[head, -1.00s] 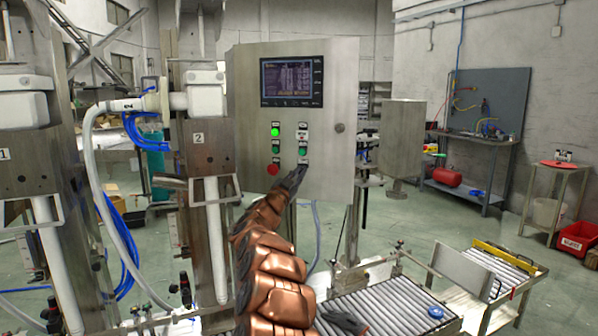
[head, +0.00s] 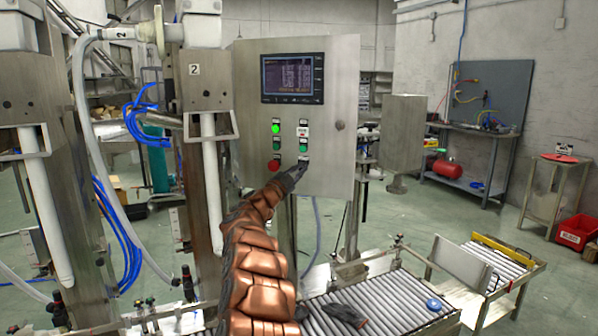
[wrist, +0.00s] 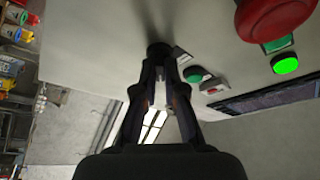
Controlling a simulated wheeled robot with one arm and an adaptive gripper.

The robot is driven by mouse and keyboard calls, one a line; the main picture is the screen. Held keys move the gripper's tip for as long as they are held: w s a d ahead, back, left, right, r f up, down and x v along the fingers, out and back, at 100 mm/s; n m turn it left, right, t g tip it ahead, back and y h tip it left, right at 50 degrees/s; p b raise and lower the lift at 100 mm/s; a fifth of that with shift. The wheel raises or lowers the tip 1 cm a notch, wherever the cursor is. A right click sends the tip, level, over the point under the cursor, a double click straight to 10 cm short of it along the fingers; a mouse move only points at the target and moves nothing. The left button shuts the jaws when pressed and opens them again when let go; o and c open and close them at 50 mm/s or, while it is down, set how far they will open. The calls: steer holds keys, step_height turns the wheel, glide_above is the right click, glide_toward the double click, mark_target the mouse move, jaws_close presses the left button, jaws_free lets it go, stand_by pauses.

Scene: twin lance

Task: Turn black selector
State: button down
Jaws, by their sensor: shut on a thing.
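The steel control cabinet (head: 335,95) stands at the centre of the head view, with buttons below its screen. My gripper (head: 298,171) is at the lower right of the button group, at the end of my copper arm. In the wrist view my gripper (wrist: 158,62) has its fingertips closed on the black selector (wrist: 158,49), which sticks out of the panel. The fingers hide part of the selector, and its pointing direction cannot be told. A small label plate (wrist: 181,54) is beside it.
A green button (wrist: 195,74) and a small red-and-white one (wrist: 212,91) are close to the selector. The red mushroom button (wrist: 277,18) and lit green button (wrist: 285,64) are farther off. A roller conveyor (head: 375,305) lies below the cabinet.

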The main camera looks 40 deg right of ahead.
steer(key=c, duration=1.3)
jaws_free()
steer(key=shift+o, duration=0.2)
steer(key=shift+a+f, duration=0.1)
steer(key=v, duration=1.1)
steer(key=shift+a, duration=0.4)
steer(key=shift+s, duration=0.1)
